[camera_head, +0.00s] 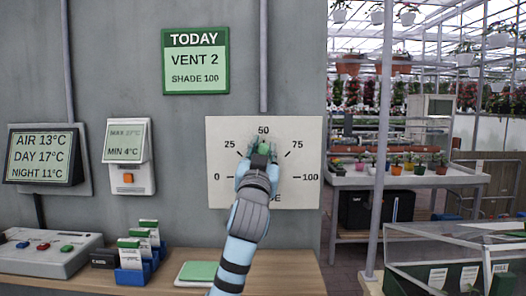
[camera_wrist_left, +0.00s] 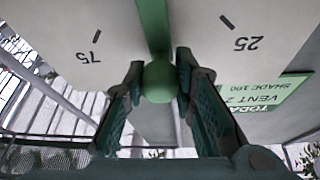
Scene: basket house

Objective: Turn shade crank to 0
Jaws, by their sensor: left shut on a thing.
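The shade dial plate (camera_head: 305,195) is a pale board on the grey wall, marked 0, 25, 50, 75 and 100 in an arc. The green crank knob (camera_head: 264,147) sits just below the 50 mark, and the crank appears to point up. My left gripper (camera_head: 259,156) is shut on the knob and hides the plate's centre and most of the lettering below. In the left wrist view, the round knob (camera_wrist_left: 158,82) lies between my two fingers, with the green crank arm (camera_wrist_left: 152,25) running up from it between 75 and 25. My right gripper is out of view.
A green sign (camera_head: 196,62) above reads TODAY, VENT 2, SHADE 100. A thermometer unit (camera_head: 129,157) and a temperature board (camera_head: 42,157) hang at left. Below, a wooden counter (camera_head: 285,275) holds a control box (camera_head: 45,254), card holders (camera_head: 132,275) and a green pad (camera_head: 200,271).

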